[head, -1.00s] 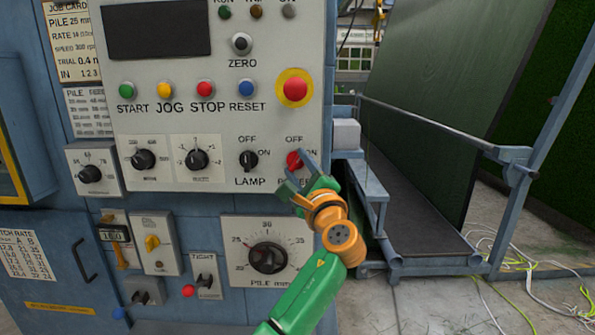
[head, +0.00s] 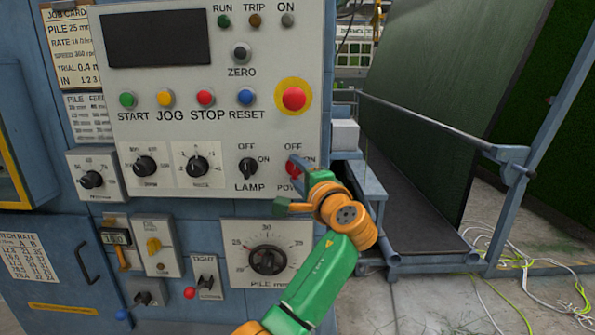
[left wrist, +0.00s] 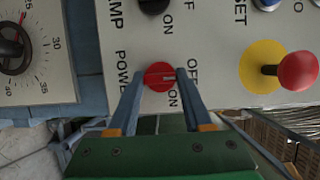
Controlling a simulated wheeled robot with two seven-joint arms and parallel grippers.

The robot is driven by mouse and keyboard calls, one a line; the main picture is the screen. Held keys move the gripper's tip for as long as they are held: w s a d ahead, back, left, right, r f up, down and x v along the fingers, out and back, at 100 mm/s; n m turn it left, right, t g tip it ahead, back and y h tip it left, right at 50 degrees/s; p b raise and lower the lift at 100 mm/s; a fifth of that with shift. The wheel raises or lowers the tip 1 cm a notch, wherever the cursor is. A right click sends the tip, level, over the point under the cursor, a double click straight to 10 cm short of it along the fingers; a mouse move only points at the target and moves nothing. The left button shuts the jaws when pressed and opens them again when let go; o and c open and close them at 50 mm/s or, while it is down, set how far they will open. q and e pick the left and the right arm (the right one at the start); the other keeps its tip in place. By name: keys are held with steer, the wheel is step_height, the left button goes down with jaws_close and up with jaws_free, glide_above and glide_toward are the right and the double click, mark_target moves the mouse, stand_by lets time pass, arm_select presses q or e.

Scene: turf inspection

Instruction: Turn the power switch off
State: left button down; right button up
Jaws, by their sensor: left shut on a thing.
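The red power switch knob (head: 292,166) is at the lower right of the light control panel, with OFF above it and ON to its right. It also shows in the left wrist view (left wrist: 159,76). A pale line on it runs left to right there, toward the OFF side. My left gripper (head: 293,179) is at the knob and partly covers the POWER label. In the left wrist view my left gripper's fingers (left wrist: 160,80) are on both sides of the knob, shut on it. My right gripper is not in view.
The black lamp switch (head: 247,168) is just left of the power switch. The red mushroom button (head: 293,98) on a yellow disc is above it. The pile dial (head: 267,260) is below. A blue railing (head: 430,128) stands to the right, with loose cables on the floor.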

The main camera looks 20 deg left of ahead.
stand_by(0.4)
arm_select(q)
steer(key=shift+c, duration=1.6)
jaws_free()
steer(key=b+v, duration=0.3)
steer(key=v, duration=0.4)
steer(key=shift+b, duration=0.4)
